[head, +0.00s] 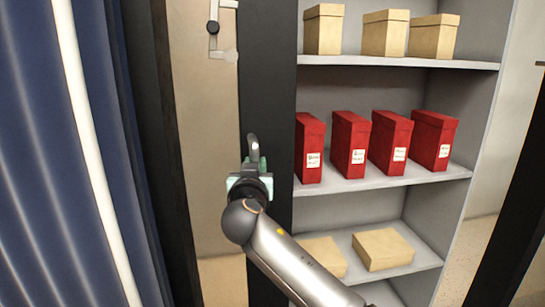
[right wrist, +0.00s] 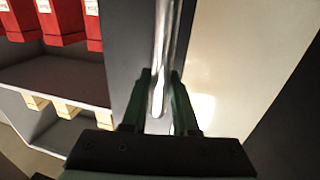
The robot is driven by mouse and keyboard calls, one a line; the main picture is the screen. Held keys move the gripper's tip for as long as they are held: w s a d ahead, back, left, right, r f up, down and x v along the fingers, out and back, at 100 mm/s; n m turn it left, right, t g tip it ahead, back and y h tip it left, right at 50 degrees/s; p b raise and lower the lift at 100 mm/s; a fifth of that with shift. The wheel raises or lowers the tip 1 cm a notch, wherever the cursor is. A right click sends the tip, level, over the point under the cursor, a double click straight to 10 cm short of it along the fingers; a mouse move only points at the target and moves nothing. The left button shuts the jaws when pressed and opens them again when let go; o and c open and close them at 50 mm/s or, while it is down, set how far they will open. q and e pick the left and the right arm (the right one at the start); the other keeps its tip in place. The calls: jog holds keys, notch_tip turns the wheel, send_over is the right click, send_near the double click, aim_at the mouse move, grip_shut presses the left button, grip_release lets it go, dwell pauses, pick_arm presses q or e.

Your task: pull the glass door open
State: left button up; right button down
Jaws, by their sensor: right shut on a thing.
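The glass door shows in the head view as a dark upright frame (head: 266,80) with a pale see-through pane (head: 205,150) to its left. A metal bar handle (head: 253,148) is on the dark frame and also shows in the right wrist view (right wrist: 163,50). My right gripper (head: 252,163) is shut on this handle, with its greenish fingers (right wrist: 160,85) on either side of the bar. The handle's lower end shows between the fingers. My left gripper is not in view.
Right of the door frame, grey shelves (head: 400,62) hold several tan boxes (head: 386,33) and several red boxes (head: 391,140). A blue ribbed surface (head: 45,150) stands at the left. A dark post (head: 515,220) rises at the right edge.

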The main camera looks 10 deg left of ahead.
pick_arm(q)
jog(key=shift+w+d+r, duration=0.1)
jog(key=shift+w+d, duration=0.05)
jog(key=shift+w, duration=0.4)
pick_arm(e)
jog(key=shift+s+a, duration=0.25)
jog(key=shift+a, duration=0.35)
jog(key=shift+a, duration=0.1)
jog(key=c, duration=0.7)
grip_release()
pick_arm(q)
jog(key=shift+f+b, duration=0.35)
jog(key=shift+b, duration=0.1)
pick_arm(e)
jog(key=s, duration=0.4)
jog(key=s+d, duration=0.1)
jog(key=s, duration=0.3)
jog(key=s+d, duration=0.1)
jog(key=s, duration=0.3)
jog(key=shift+s+d, duration=0.1)
jog(key=shift+d, duration=0.15)
